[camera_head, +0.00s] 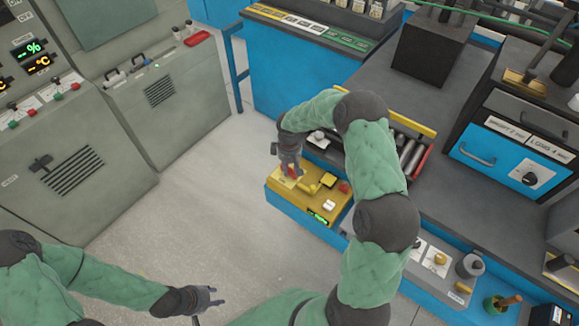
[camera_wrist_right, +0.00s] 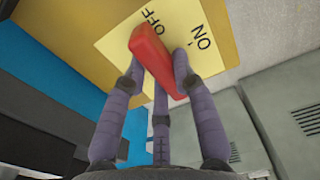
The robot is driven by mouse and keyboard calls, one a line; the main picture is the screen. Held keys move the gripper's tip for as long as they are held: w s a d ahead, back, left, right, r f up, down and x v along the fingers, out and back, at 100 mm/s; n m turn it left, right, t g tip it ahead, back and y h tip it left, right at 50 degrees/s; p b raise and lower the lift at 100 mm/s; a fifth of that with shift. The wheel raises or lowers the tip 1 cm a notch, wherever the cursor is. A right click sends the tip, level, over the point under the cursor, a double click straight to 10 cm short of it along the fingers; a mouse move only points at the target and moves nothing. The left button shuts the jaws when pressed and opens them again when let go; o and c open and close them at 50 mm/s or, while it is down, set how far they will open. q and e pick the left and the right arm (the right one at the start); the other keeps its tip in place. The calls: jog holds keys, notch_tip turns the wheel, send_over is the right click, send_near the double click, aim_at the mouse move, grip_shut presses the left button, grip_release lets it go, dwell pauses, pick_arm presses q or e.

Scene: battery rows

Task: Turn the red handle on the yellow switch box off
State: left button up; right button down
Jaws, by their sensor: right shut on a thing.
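The yellow switch box (camera_head: 303,201) stands on the blue-edged bench in the middle of the head view. My right gripper (camera_head: 290,172) reaches down to its far left corner. In the right wrist view, the red handle (camera_wrist_right: 151,56) lies across a pale yellow plate (camera_wrist_right: 118,45) lettered OFF and ON. Its upper end is beside the word OFF, with ON to the right. The fingers of my right gripper (camera_wrist_right: 158,68) are closed around the handle from both sides. My left gripper (camera_head: 208,299) is at the lower left over the floor, empty, with its fingers apart.
The box also carries a white button (camera_head: 328,206), a red button (camera_head: 343,187) and a green display (camera_head: 320,218). A tray of rollers (camera_head: 409,153) lies behind my right arm. Grey cabinets (camera_head: 165,100) stand at the left. The floor between is clear.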

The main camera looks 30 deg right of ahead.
aim_at(289, 167)
dwell(0.5)
jog(key=c, duration=1)
grip_release()
notch_tip(289, 167, up, 12)
